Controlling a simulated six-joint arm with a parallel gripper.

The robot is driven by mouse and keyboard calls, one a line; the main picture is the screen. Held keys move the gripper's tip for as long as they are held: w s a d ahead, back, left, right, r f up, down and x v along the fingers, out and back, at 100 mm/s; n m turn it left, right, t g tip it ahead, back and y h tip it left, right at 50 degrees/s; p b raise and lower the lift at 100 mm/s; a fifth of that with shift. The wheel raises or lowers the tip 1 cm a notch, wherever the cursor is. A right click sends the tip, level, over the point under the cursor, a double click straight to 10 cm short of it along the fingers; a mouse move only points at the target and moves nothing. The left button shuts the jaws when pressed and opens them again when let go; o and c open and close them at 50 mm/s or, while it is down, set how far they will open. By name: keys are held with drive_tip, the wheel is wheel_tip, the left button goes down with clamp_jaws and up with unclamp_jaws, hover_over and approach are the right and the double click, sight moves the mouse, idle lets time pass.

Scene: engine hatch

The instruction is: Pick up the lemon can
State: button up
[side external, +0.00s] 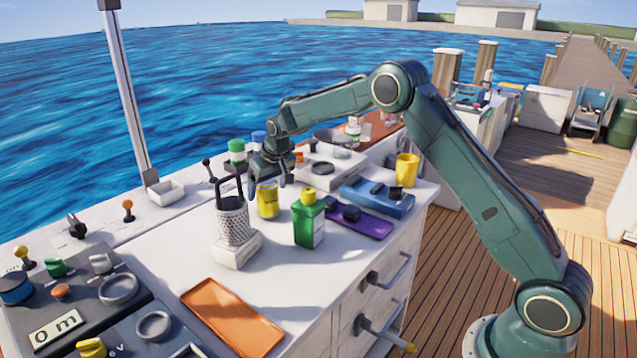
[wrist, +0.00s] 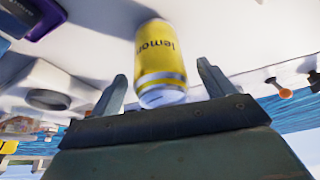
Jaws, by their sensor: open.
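The lemon can (side external: 268,200) is a yellow can with a silver rim, standing on the white counter. In the wrist view the lemon can (wrist: 160,62) shows its "lemon" label and lies ahead, between the lines of the two fingers. My gripper (side external: 268,185) points down over the can in the side view. In the wrist view my gripper (wrist: 163,88) has its fingers apart, one on either side of the can's near end. I cannot tell whether either finger touches the can. The can's top is partly hidden by the gripper in the side view.
A mesh holder (side external: 233,222) stands close left of the can, and a green bottle (side external: 309,220) close right. A purple tray (side external: 358,221), blue case (side external: 377,197) and yellow cup (side external: 406,170) are further right. An orange tray (side external: 231,318) lies in front. Bare counter lies between.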

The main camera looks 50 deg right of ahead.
drive_tip(key=shift+x, duration=1.05)
drive_tip(key=c, duration=1.3)
drive_tip(key=shift+r, duration=0.2)
wheel_tip(320, 180, up, 20)
drive_tip(key=shift+f, duration=0.15)
